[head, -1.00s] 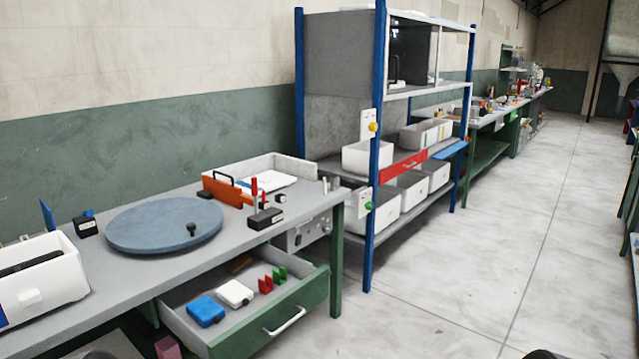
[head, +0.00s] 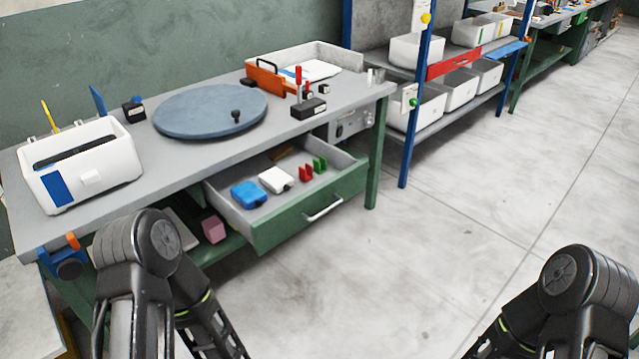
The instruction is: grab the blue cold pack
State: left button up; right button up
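The blue cold pack (head: 248,194) lies in the open green drawer (head: 312,213) under the workbench, at the drawer's left end. A white pack (head: 276,180) lies just right of it, then red and green clips. Parts of my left arm show at the lower left and parts of my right arm at the lower right. Both arms are apart from the drawer. Neither gripper's fingertips can be made out.
The grey workbench (head: 190,158) carries a white box (head: 85,165), a round blue-grey turntable (head: 210,108) and an orange-fronted tray (head: 266,80). A pink block (head: 214,229) sits on the shelf below. Shelving with white bins stands at right. The floor before the drawer is clear.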

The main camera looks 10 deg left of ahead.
aim_at(248, 194)
jog(key=u, duration=1.65)
jog(key=i+l, duration=0.15)
jog(key=i, duration=0.25)
jog(key=i+l, duration=0.2)
jog(key=i, duration=0.15)
jog(key=i+l, duration=0.15)
jog(key=i, duration=0.25)
jog(key=j+u, duration=0.05)
